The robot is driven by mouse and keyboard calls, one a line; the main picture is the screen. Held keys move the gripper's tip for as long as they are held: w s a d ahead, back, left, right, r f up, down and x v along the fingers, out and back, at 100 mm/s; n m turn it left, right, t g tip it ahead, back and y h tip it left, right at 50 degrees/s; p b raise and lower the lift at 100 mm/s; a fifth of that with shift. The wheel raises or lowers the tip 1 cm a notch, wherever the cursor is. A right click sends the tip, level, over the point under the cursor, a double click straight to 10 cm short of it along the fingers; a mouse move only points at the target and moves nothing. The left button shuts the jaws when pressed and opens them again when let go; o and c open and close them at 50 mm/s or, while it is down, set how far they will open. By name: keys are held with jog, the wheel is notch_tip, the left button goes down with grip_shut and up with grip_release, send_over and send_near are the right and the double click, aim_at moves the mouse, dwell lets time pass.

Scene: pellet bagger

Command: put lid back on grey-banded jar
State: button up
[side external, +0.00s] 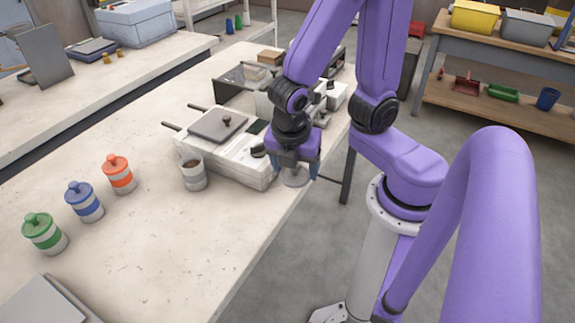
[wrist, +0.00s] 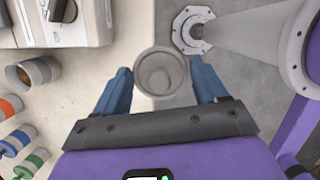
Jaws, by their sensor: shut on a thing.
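The grey-banded jar (side external: 194,179) stands upright and open on the pale table, with brown contents showing inside. In the wrist view the jar (wrist: 42,74) is at the left, apart from my gripper. My gripper (side external: 294,172) points down near the table's right edge, its blue fingers shut on a round grey lid (side external: 295,179). In the wrist view the lid (wrist: 162,70) sits between the two fingertips. Whether the lid touches the table I cannot tell.
Closed orange (side external: 118,173), blue (side external: 84,201) and green (side external: 44,233) jars stand left of the open jar.

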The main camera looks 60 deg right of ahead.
jog(key=w+a+r+m+g, duration=0.15)
jog(key=w+a+m, duration=0.35)
jog(key=w, duration=0.9)
jog(key=w+d+m, duration=0.2)
jog(key=w, duration=1.2)
jog(key=shift+s+a+f, duration=0.1)
jog(key=shift+f, duration=2.7)
jog(key=shift+f, duration=0.2)
jog(key=o, duration=1.1)
jog(key=shift+r, duration=0.15)
